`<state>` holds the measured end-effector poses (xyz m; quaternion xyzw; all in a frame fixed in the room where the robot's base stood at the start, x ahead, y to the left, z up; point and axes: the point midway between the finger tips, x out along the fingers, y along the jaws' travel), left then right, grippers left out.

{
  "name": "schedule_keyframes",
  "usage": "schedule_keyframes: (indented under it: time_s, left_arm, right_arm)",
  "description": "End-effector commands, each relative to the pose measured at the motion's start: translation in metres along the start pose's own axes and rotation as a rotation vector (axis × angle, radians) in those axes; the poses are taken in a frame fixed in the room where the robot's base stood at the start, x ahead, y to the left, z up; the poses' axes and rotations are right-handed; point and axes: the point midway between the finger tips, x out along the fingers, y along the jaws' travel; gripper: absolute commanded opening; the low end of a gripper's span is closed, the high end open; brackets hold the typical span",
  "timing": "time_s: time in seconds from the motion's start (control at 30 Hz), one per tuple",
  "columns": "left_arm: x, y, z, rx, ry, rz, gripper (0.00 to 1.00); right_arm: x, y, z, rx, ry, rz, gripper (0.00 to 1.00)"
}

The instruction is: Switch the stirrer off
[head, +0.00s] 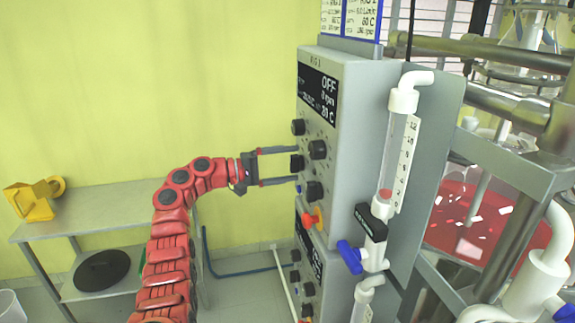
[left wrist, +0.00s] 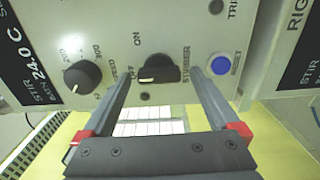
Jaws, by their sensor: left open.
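The stirrer switch (left wrist: 158,68) is a black knob on the grey control box (head: 355,100), with ON, OFF and STIRRER lettering beside it in the left wrist view. In the head view the knob (head: 297,163) is partly hidden in the side-on angle. My left gripper (head: 296,165) is open at the box's front face, fingers level, one above and one below the knob. In the left wrist view the fingers (left wrist: 160,78) stand on either side of the knob with gaps. The display (head: 318,92) shows OFF in large letters. My right gripper is not in view.
A speed dial (left wrist: 82,77) and a blue reset button (left wrist: 218,66) flank the switch. A glass flow tube (head: 397,160) with a blue valve stands on the right. A side table (head: 100,212) stands at left.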

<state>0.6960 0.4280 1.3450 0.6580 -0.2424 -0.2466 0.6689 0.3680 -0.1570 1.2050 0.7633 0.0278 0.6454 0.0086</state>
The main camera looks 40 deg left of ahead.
Motion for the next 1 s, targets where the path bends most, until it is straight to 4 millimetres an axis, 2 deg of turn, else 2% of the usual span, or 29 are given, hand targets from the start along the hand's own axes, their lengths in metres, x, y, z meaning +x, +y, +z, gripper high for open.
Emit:
schedule_keyframes:
  time_s: [0.17,0.27,0.37,0.6,0.8,1.0]
  left_arm:
    - [-0.002,-0.001,0.0,0.001,0.0,0.0,0.95]
    - [-0.012,-0.002,0.0,0.002,0.0,0.0,0.95]
    - [-0.03,-0.005,-0.001,0.003,0.002,-0.001,0.95]
    - [-0.095,-0.006,-0.002,0.0,0.006,0.0,0.95]
    - [-0.142,-0.004,-0.001,-0.002,0.003,0.001,0.95]
    - [-0.168,-0.001,0.0,0.0,0.0,-0.001,0.95]
  right_arm:
    - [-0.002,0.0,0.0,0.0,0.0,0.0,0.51]
    - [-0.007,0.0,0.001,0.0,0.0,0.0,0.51]
    - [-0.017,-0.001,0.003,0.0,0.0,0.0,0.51]
    - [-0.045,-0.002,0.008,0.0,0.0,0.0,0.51]
    - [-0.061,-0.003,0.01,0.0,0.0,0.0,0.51]
    - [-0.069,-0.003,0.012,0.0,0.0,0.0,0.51]
